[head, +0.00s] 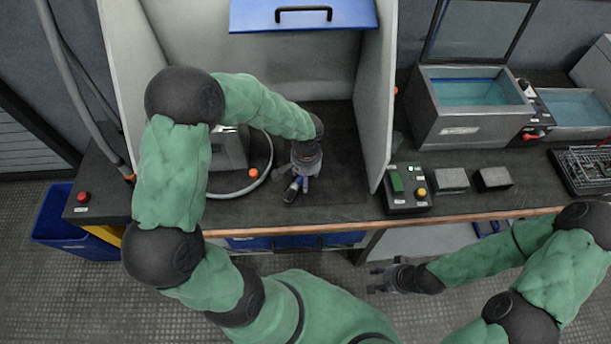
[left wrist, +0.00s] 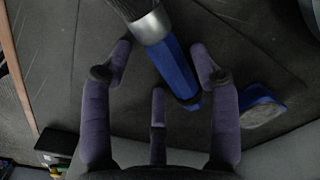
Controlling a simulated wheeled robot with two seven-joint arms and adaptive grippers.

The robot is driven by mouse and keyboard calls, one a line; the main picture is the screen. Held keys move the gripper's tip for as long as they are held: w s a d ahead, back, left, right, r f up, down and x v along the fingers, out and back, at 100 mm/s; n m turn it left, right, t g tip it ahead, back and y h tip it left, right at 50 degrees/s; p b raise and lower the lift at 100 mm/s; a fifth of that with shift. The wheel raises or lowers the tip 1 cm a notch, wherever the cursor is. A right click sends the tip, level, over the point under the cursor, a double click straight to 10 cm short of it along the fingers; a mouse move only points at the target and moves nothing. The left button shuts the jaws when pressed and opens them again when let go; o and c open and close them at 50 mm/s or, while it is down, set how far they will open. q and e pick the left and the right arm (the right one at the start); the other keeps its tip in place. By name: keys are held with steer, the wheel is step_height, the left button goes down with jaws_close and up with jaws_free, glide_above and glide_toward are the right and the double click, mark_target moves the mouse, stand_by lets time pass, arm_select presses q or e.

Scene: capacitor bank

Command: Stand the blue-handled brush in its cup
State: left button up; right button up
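The brush (left wrist: 172,62) with a blue hexagonal handle, a silver ferrule and dark bristles lies on the dark bench top in the left wrist view. My left gripper (left wrist: 163,62) has its purple fingers spread on both sides of the handle, with a gap on the left; the handle's end is close to the right finger. In the head view my left gripper (head: 297,186) is low over the bench inside the booth and mostly hides the brush. A blue piece with a grey face (left wrist: 262,108) lies right of the fingers; I cannot tell whether it is the cup. My right gripper (head: 378,279) is open and empty, in front of the bench.
Grey booth walls (head: 376,100) flank my left arm. A grey box with a hose (head: 231,148) stands left of the gripper. A control box (head: 405,188), two grey blocks (head: 451,180) and a water tank (head: 468,110) are right of the booth. A blue bin (head: 62,218) stands left.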

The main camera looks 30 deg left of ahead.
arm_select(q)
step_height(320, 180, up, 12)
steer(key=p, duration=0.5)
steer(key=shift+d+r, duration=0.15)
stand_by(0.6)
